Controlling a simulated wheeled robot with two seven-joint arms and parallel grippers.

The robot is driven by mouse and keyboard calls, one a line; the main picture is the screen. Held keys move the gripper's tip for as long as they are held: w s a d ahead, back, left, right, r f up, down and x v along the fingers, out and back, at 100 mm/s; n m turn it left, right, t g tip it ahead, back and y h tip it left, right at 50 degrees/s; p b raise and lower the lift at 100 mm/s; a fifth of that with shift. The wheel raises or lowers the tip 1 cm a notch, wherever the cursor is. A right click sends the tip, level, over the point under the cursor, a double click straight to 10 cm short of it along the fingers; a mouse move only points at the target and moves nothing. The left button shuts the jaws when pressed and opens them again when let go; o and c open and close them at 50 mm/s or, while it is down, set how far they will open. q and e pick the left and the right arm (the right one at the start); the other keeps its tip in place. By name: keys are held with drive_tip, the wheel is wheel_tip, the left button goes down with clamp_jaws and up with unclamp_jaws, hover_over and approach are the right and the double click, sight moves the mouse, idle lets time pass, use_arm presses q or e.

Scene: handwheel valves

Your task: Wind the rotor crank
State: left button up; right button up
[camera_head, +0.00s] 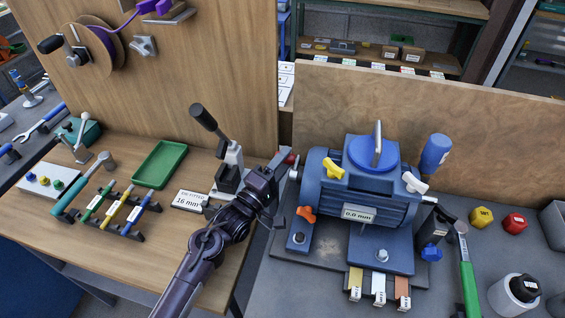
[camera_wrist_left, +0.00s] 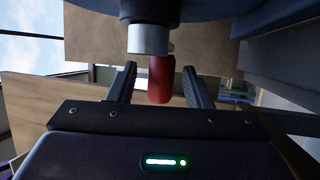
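The blue machine (camera_head: 388,209) stands on a plate on the right bench, with a "0.0 mm" label on its front. At its left end are a grey hub (camera_head: 294,174) and a red crank grip (camera_head: 291,158), partly hidden by my gripper. My left gripper (camera_head: 281,186) is at this end of the machine. In the left wrist view, the red grip (camera_wrist_left: 160,82) shows between the spread fingers of my left gripper (camera_wrist_left: 159,70), with gaps on both sides. My right gripper is not in view.
A black-handled lever (camera_head: 207,121) stands left of my left arm, beside a "16 mm" sign (camera_head: 190,201). A green tray (camera_head: 160,164) and several tools lie on the wooden bench. A wooden panel (camera_head: 460,135) rises behind the machine. A green-handled hammer (camera_head: 468,285) lies at right.

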use_arm(q)
drive_tip(key=shift+f, duration=0.1)
drive_tip(key=v, duration=0.7)
drive_tip(key=shift+s+a+b, duration=0.25)
drive_tip(key=shift+s+b, duration=0.05)
drive_tip(key=shift+b, duration=0.15)
